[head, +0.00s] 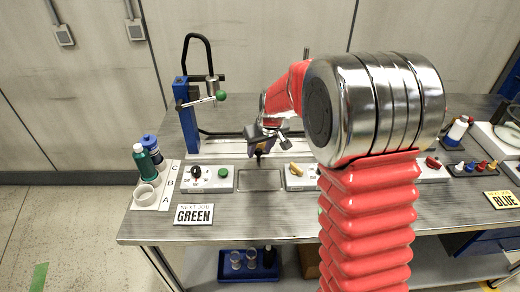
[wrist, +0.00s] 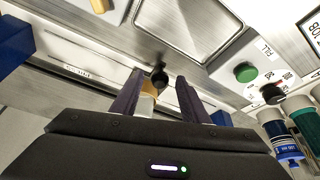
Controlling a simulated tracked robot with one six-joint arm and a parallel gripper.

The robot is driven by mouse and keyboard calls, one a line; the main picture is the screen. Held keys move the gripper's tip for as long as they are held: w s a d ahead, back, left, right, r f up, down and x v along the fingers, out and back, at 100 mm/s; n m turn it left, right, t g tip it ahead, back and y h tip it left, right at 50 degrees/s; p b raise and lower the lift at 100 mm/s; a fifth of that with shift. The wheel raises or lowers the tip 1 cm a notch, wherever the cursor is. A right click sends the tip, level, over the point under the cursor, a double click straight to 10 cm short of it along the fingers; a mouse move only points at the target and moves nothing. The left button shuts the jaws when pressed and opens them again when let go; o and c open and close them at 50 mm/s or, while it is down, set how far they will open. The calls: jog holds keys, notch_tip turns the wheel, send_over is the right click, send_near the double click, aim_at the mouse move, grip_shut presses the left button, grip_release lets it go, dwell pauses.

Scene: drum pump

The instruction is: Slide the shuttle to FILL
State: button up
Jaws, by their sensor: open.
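The shuttle shows in the wrist view as a small black knob (wrist: 158,78) with a tan and white body below it, between my two fingers. In the head view its small dark tip (head: 258,155) shows just under my gripper (head: 263,138), behind the square recess. My gripper, also in the wrist view (wrist: 159,88), is open, with one finger on each side of the shuttle. I cannot tell if either finger touches it. A FILL label (wrist: 266,48) shows by the green button in the wrist view. My arm hides the bench's middle right in the head view.
A panel with a black knob (head: 195,172) and green button (head: 223,173) is left of the recess (head: 259,180). A yellow knob (head: 296,169) is right. A blue stand (head: 186,100) rises behind. Bottles (head: 144,160) and a NEXT JOB GREEN card (head: 194,214) are left.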

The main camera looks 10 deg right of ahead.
jog(key=shift+f, duration=0.1)
jog(key=shift+c, duration=0.2)
grip_shut()
dwell(0.5)
